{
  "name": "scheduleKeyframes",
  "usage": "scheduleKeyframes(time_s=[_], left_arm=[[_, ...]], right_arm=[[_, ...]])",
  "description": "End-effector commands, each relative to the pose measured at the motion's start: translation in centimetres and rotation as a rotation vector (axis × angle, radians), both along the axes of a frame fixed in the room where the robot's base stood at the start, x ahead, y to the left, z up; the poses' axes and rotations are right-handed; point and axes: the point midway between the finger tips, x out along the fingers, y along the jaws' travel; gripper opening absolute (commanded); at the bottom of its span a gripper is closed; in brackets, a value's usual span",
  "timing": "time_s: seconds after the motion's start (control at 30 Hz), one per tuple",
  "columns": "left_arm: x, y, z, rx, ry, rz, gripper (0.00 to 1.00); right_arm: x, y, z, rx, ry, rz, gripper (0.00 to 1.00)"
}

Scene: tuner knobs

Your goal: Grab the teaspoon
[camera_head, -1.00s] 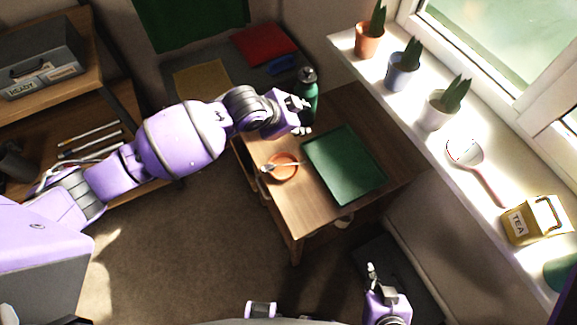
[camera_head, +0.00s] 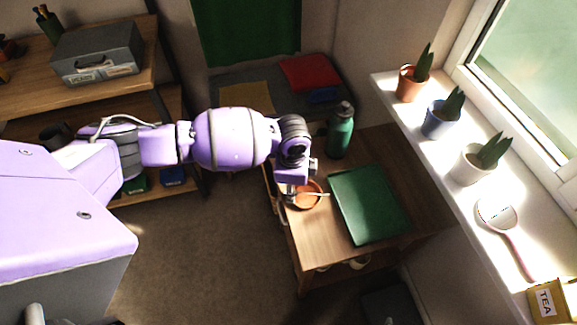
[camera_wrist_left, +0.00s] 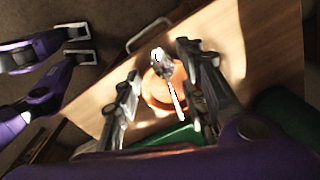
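The teaspoon (camera_head: 316,195) lies on a small orange saucer (camera_head: 306,204) on the wooden table (camera_head: 308,240). In the left wrist view the teaspoon (camera_wrist_left: 175,98) shows its shiny bowl near the saucer's far rim and its handle across the saucer (camera_wrist_left: 153,93). My left gripper (camera_head: 288,197) is at the saucer's left side in the head view and partly covers it. In the left wrist view its fingers (camera_wrist_left: 160,65) are spread, with the teaspoon between them in the picture and nothing gripped.
A green tray (camera_head: 368,204) lies right of the saucer, and a green bottle (camera_head: 341,132) stands behind. The windowsill (camera_head: 462,200) holds potted plants, a pale pink-handled utensil (camera_head: 497,216) and a yellow tea tin (camera_head: 549,301). A drawer handle (camera_wrist_left: 148,33) shows near the table edge.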

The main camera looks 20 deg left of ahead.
Motion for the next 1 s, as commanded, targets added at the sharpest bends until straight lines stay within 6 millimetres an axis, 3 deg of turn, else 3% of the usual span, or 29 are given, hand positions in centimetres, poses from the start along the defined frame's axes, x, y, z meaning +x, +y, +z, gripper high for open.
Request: scheduleKeyframes(time_s=[0.13,0.4,0.7,1.0], left_arm=[[0.3,0.0,-1.7,0.001,-0.003,0.001,0.38],[0.3,0.0,-1.9,-0.001,-0.005,0.000,0.38],[0.3,0.0,-1.9,-0.001,-0.005,0.000,0.02],[0.3,0.0,-1.8,-0.001,-0.005,0.000,0.02]], right_arm=[[-0.2,-0.3,-0.3,-0.005,0.005,0.001,0.00],[-0.2,-0.6,-0.3,-0.011,0.005,0.003,0.00],[-0.2,-0.6,-0.2,-0.011,0.005,0.003,0.00],[-0.2,-0.5,-0.2,-0.010,0.004,0.003,0.00]])
